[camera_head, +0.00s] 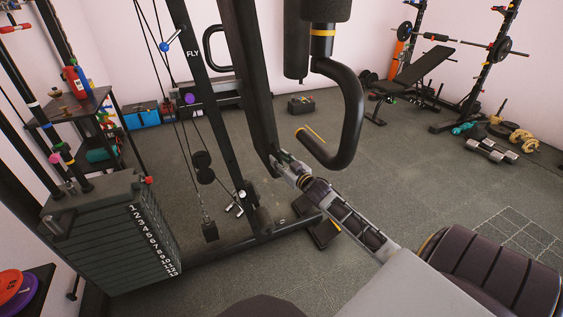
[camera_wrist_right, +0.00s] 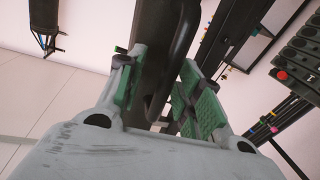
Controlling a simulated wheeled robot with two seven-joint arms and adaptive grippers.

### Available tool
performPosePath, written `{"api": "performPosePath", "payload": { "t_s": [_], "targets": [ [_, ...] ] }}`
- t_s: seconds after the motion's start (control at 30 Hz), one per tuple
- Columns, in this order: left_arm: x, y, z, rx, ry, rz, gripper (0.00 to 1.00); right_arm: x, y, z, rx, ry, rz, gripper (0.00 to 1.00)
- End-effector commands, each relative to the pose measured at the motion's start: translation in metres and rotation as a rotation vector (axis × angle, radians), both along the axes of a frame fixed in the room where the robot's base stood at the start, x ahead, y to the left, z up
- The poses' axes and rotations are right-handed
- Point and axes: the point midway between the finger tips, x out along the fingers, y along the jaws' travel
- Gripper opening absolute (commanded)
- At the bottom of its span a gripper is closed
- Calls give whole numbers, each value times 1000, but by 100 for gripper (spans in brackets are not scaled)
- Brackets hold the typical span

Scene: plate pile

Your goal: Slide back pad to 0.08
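A tall, dark, narrow part (camera_head: 248,85), which appears to be the back pad seen nearly edge-on, stands at the middle of the exercise machine in the head view. My right gripper (camera_head: 284,165) is at its lower end, with the arm reaching in from the lower right. In the right wrist view, the green-padded fingers of my right gripper (camera_wrist_right: 157,95) are spread, with a dark, rounded part (camera_wrist_right: 172,50) between or just beyond them. I cannot tell whether they touch it. My left gripper is not in view.
A curved black handle (camera_head: 352,115) hangs just above my right forearm. A numbered weight stack (camera_head: 115,240) stands at the left, and cables run beside the upright. A bench (camera_head: 415,72) and dumbbells (camera_head: 490,150) are at the right. The floor between is mostly clear.

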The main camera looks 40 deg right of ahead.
Motion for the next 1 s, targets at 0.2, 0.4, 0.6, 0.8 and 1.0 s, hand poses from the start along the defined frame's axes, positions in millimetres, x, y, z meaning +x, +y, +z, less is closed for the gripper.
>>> {"api": "performPosePath", "payload": {
  "t_s": [0.2,0.4,0.6,0.8,1.0],
  "targets": [
    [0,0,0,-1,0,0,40,-3,1,0,1,0,1,35],
    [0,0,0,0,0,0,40,-12,1,-1,1,0,1,35],
    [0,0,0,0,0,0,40,-26,2,-1,0,1,1,35],
    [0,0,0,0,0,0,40,-42,2,-1,0,1,1,35],
    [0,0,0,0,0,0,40,-57,2,-1,1,1,0,35]
  ]
}}
